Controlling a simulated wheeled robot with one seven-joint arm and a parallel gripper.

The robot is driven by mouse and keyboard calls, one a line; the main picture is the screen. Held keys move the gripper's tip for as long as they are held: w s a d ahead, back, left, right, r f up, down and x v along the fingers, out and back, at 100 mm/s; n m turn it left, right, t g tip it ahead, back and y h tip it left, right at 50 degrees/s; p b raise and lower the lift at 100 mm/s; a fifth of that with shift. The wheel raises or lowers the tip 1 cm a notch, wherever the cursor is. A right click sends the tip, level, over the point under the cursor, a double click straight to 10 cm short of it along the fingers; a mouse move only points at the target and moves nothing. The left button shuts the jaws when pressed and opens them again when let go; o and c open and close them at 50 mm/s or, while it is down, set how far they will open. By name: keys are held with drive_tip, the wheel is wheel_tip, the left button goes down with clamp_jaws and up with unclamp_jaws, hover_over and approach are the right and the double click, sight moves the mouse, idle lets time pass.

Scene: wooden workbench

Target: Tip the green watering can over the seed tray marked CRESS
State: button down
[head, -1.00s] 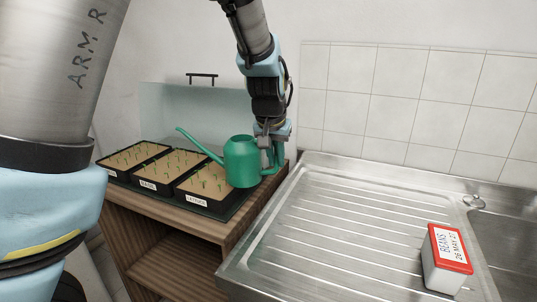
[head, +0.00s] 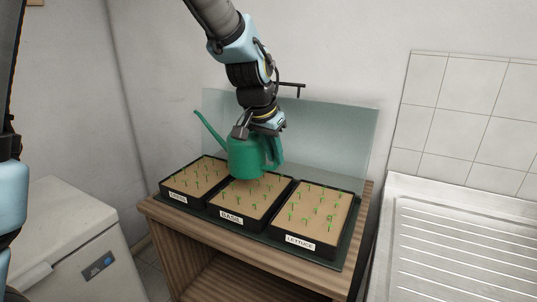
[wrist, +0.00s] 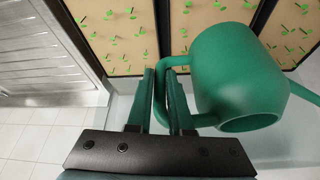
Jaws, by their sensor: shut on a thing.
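The green watering can (head: 246,160) hangs roughly upright above the back of the middle tray, its spout (head: 211,129) rising to the left toward the CRESS tray. My gripper (head: 272,142) is shut on the can's handle. In the wrist view both fingers (wrist: 163,100) close around the handle loop, and the can (wrist: 235,80) fills the right side. The CRESS seed tray (head: 193,182) is leftmost, with brown soil and small green sprouts; its small label is hard to read. The can stands to the right of this tray.
The BASIL tray (head: 250,199) is in the middle and the LETTUCE tray (head: 318,217) at the right, on a wooden bench (head: 160,222). A clear upright panel (head: 340,140) stands behind them. A white chest (head: 75,235) is at left, a steel drainboard (head: 465,240) at right.

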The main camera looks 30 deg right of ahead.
drive_tip(key=f+b, duration=0.1)
drive_tip(key=f, duration=0.1)
drive_tip(key=f+b, duration=0.1)
drive_tip(key=b, duration=0.1)
drive_tip(key=f+b, duration=0.1)
drive_tip(key=f, duration=0.1)
drive_tip(key=shift+w+f, duration=0.25)
drive_tip(key=shift+f, duration=0.1)
idle(0.8)
drive_tip(key=shift+g+h, duration=0.3)
drive_tip(key=shift+g, duration=0.4)
drive_tip(key=r+p, duration=0.2)
drive_tip(key=r, duration=0.2)
drive_tip(key=shift+s+r+p, duration=0.15)
drive_tip(key=shift+s+p, duration=0.05)
drive_tip(key=shift+p, duration=0.1)
idle(1.9)
